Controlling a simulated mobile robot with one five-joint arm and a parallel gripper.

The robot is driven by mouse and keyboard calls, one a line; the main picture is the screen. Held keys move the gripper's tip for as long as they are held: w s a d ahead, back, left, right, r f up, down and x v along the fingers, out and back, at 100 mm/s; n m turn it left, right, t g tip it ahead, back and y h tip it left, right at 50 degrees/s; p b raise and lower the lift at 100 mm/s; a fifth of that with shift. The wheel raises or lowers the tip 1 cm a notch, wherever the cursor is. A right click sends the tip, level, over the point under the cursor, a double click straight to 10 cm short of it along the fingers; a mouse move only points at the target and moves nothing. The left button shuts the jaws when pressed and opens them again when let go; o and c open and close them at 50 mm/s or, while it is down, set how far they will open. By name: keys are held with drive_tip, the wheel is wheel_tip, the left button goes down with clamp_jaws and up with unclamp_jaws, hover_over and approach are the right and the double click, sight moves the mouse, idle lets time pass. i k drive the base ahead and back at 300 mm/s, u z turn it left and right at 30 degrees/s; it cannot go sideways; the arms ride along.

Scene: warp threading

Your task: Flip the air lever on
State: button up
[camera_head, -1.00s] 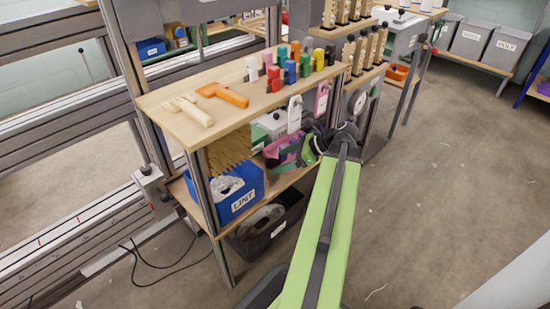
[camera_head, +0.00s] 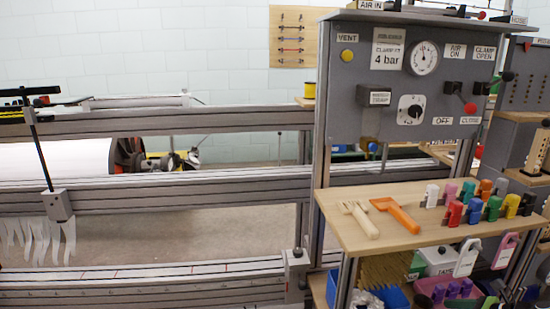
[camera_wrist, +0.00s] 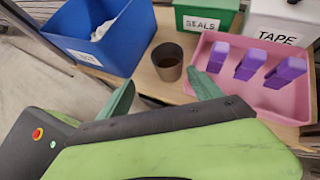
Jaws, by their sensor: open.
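The grey control panel (camera_head: 370,75) stands upright above the shelf in the head view. The air lever (camera_head: 470,107) has a red knob and a black mount, between the AIR ON label (camera_head: 454,51) and the OFF label (camera_head: 441,120). Its knob points down and to the right, near the OFF and CLOSE labels. Beside it, the clamp lever (camera_head: 508,76) has a black knob pointing right and slightly up. My gripper (camera_wrist: 161,80) shows only in the wrist view. Its green fingers are apart and empty, above the lower shelf and away from the panel.
In the wrist view a brown cup (camera_wrist: 168,62) stands beyond the fingers, between a blue bin (camera_wrist: 105,50) and a pink tray (camera_wrist: 275,95). In the head view the wooden shelf (camera_head: 425,232) below the panel carries an orange tool (camera_head: 395,212) and several colored blocks.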

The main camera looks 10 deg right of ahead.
sight(469, 108)
drive_tip(key=k, duration=0.85)
